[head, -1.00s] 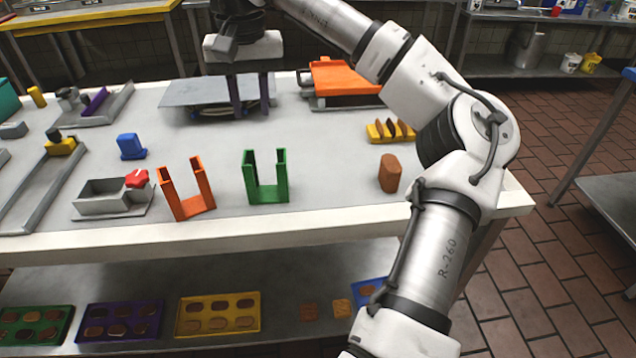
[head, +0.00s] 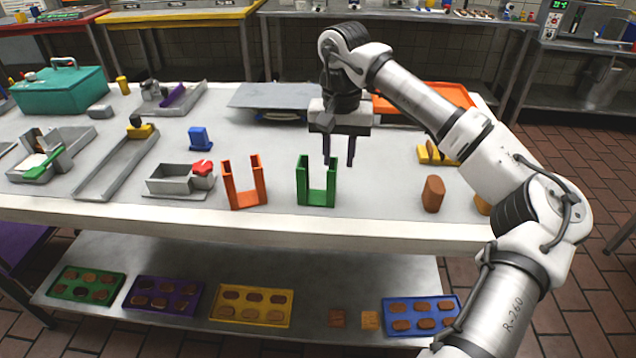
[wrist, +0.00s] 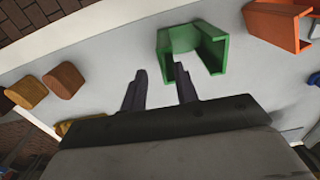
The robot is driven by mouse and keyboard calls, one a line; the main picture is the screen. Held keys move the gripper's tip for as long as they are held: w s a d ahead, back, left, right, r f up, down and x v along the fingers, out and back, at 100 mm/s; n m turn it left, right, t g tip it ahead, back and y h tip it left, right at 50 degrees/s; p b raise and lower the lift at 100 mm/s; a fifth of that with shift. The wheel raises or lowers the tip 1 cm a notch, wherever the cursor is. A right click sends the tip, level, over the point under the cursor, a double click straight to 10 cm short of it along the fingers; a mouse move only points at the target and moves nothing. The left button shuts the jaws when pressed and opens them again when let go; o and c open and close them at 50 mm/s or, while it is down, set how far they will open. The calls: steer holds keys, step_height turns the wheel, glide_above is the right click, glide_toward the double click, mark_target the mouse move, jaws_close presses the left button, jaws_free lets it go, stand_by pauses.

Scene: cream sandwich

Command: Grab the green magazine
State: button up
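The green magazine (head: 317,199) is a U-shaped holder standing upright on the table, with two tall walls and an open top. It also shows in the wrist view (wrist: 188,38), just beyond my fingertips and to their right. My gripper (head: 339,163) points down, above and slightly right of the magazine in the head view. Its two dark fingers are apart, with nothing between them. It also shows in the wrist view (wrist: 160,72). The fingers look apart from the magazine, though the exact gap in depth is hard to tell.
A similar orange magazine (head: 244,200) stands to the left of the green one. Brown pieces (head: 433,194) and a yellow holder (head: 430,153) are on the right. A grey box (head: 174,187) with a red part is further left. The table's front edge is close to the magazines.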

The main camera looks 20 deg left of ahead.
steer(key=shift+s+a+f+p, duration=0.15)
steer(key=shift+f+p, duration=0.25)
steer(key=shift+f, duration=1)
steer(key=shift+s+f+p, duration=0.1)
steer(key=shift+f+p, duration=0.25)
steer(key=shift+f, duration=1)
steer(key=shift+c, duration=0.4)
jaws_close()
